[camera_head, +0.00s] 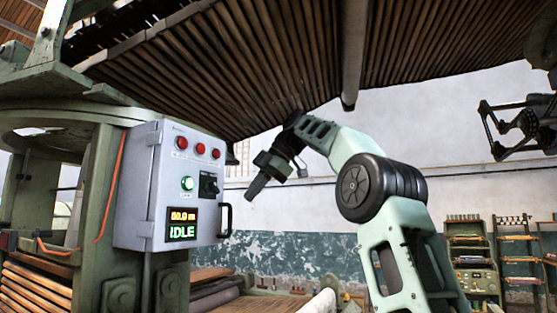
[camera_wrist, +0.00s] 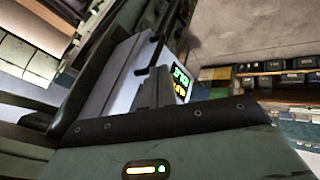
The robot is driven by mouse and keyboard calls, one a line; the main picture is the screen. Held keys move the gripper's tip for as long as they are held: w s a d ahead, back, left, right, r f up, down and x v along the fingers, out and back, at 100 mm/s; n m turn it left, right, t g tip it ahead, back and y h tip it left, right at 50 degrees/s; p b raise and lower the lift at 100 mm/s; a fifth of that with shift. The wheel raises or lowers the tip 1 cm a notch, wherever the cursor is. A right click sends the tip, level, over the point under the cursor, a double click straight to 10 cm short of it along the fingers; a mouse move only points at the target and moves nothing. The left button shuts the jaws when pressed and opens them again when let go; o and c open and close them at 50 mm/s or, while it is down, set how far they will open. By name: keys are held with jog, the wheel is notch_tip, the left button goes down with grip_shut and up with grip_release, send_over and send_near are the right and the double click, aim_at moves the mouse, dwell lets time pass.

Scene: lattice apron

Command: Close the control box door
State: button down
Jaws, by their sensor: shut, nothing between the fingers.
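The control box (camera_head: 134,190) is a light grey metal cabinet on the green machine frame at the left of the head view. Its door (camera_head: 206,163) carries red lamps, a lit green button, a black switch, a display reading IDLE and a black handle (camera_head: 226,220) at its right edge. The door looks flush or nearly so with the box; I cannot tell if a small gap remains. My gripper (camera_head: 250,197) is shut and empty, to the right of the door and apart from it, pointing down-left. In the wrist view the box's display (camera_wrist: 181,82) shows beyond the fingers.
A slatted wooden canopy (camera_head: 260,65) hangs overhead with a grey post (camera_head: 353,50). An orange cable (camera_head: 110,190) runs down the frame left of the box. Shelves (camera_head: 470,255) stand at the far right. The space between box and arm is open.

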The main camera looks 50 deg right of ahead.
jog(key=p+v, duration=0.5)
jog(key=v, duration=0.7)
jog(key=shift+s+f, duration=0.1)
jog(key=shift+s, duration=0.1)
